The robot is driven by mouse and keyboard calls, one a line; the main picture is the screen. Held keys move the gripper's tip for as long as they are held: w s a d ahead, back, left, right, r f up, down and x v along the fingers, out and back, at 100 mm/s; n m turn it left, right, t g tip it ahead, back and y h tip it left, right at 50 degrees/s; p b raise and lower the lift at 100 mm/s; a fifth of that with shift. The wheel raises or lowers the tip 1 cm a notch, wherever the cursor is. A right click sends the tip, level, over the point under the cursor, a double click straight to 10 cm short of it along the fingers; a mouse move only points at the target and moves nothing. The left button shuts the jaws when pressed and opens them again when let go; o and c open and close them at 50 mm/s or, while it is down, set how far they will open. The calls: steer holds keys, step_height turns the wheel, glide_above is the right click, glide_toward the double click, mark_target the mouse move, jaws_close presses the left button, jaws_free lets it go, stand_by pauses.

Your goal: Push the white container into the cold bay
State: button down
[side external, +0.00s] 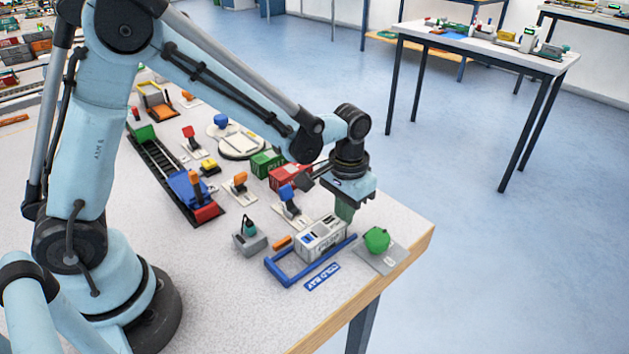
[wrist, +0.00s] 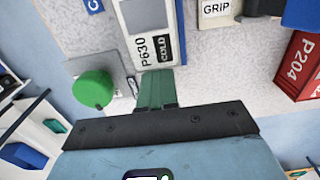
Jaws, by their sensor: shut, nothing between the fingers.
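The white container (side external: 320,240), marked P630 COLD in the wrist view (wrist: 148,38), lies flat on the table. The cold bay is a blue U-shaped rail (side external: 279,274) with a blue COLD BAY sign (side external: 322,277) in front.
A green knob on a grey plate (side external: 377,241) stands close to the right of the container. A blue-handled switch (side external: 289,200) and red container (side external: 288,177) stand behind. The table's front edge is clear.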

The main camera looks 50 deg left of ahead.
mark_target(331, 223)
steer(key=shift+s, duration=2.4)
steer(key=shift+w, duration=0.1)
steer(key=shift+w, duration=0.55)
steer(key=shift+r, duration=3.5)
steer(key=shift+r, duration=0.1)
